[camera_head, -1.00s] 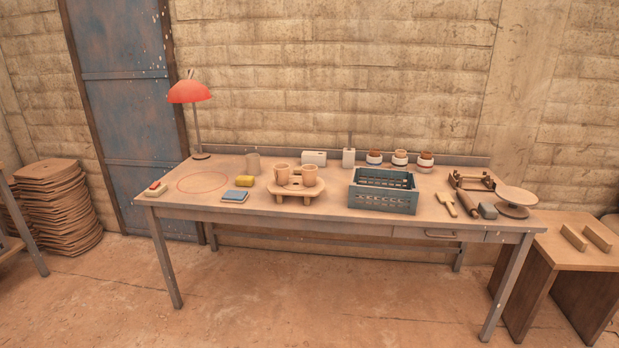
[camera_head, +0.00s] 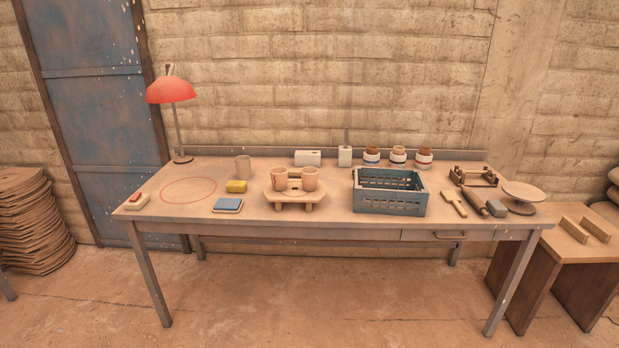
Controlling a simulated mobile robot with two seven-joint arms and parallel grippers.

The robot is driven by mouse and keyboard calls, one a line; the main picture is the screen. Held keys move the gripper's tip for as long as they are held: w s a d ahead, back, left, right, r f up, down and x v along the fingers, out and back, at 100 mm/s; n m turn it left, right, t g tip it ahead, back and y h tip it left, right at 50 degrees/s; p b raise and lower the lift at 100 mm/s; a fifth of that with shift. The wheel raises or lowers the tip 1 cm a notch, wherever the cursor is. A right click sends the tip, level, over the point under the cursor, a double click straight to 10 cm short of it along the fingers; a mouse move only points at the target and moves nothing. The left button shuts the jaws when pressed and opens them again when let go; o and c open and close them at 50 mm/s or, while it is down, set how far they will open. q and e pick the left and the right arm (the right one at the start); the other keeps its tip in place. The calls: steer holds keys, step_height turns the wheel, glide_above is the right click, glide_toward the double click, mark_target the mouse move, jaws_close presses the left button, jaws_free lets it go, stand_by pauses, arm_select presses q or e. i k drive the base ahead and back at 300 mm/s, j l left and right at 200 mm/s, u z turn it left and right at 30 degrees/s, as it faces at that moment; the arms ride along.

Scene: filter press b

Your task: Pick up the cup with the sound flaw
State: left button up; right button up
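Two tan cups stand on a low round wooden stand on the table: a left cup (camera_head: 279,178) and a right cup (camera_head: 310,179). The left cup shows a dark line on its side; the right cup looks plain at this size. The round stand (camera_head: 291,196) has short legs. A third, greyer cup-like vessel (camera_head: 243,167) stands alone farther left on the table. I cannot tell which cup has the sound flaw. Neither of my grippers is in view.
A worktable (camera_head: 330,222) spans the middle. A blue-grey crate (camera_head: 390,191) stands right of the stand, with a yellow block (camera_head: 236,186) and blue pad (camera_head: 228,205) to its left. A red lamp (camera_head: 170,90) and several jars (camera_head: 397,157) stand behind. Floor in front is clear.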

mark_target(310, 175)
steer(key=i+j+z, duration=0.2)
steer(key=i+j, duration=0.15)
steer(key=j, duration=0.3)
steer(key=i+j+z, duration=0.1)
steer(key=j, duration=0.25)
steer(key=i+j, duration=0.2)
steer(key=j, duration=0.15)
steer(key=i+j+z, duration=0.15)
steer(key=j, duration=0.2)
steer(key=i+j+z, duration=0.1)
steer(key=j, duration=0.25)
steer(key=i+j+z, duration=0.1)
steer(key=j, duration=0.3)
